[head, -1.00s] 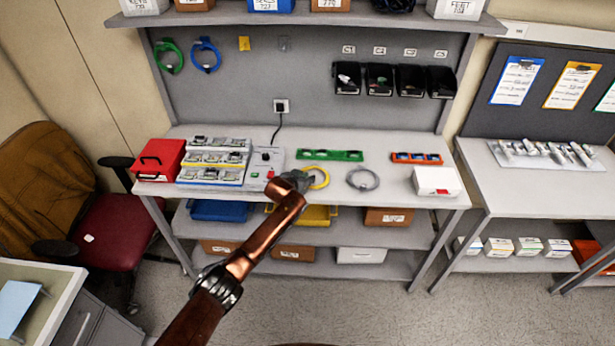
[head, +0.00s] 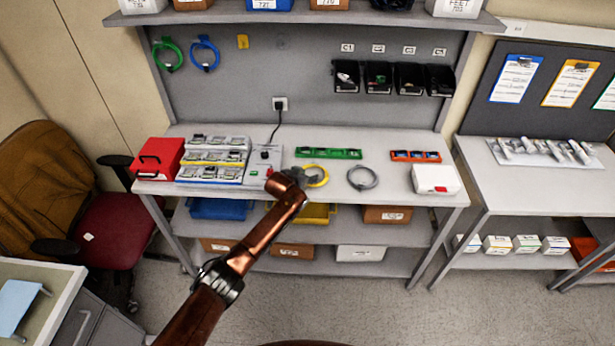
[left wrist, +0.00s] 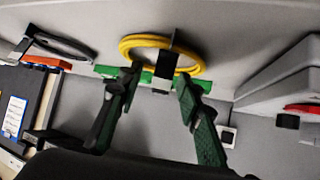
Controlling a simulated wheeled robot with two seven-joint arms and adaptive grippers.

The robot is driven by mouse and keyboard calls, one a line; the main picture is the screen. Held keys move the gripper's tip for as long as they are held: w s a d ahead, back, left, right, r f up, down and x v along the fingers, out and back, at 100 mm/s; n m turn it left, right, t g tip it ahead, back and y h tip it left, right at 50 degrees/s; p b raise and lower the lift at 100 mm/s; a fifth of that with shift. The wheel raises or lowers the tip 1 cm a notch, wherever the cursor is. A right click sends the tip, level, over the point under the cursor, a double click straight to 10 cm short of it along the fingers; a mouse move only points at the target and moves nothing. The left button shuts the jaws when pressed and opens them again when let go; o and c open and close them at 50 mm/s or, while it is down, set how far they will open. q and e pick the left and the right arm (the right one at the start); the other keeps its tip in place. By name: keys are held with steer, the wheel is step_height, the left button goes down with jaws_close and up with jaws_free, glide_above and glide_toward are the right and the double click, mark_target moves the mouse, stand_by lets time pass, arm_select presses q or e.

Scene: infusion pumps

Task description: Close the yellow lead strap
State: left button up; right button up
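The yellow lead (head: 323,179) lies coiled on the workbench, partly hidden by my left gripper (head: 301,178) in the head view. In the left wrist view the yellow coil (left wrist: 130,42) shows beyond the fingertips. A narrow strap (left wrist: 164,68), grey with a dark part, crosses the coil and hangs between the fingers. I cannot tell whether its ends are joined. My left gripper (left wrist: 160,78) is open, with one finger on each side of the strap and a gap visible on both sides. My right gripper is not in view.
A grey coiled lead (head: 362,178) lies to the right of the yellow one. A green tray (head: 329,153) lies behind, and a pump rack (head: 212,160) and grey control box (head: 262,160) stand left. A white case (head: 435,179) stands right. The bench front is clear.

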arm_select(q)
steer(key=v, duration=1.2)
steer(key=shift+f, duration=0.1)
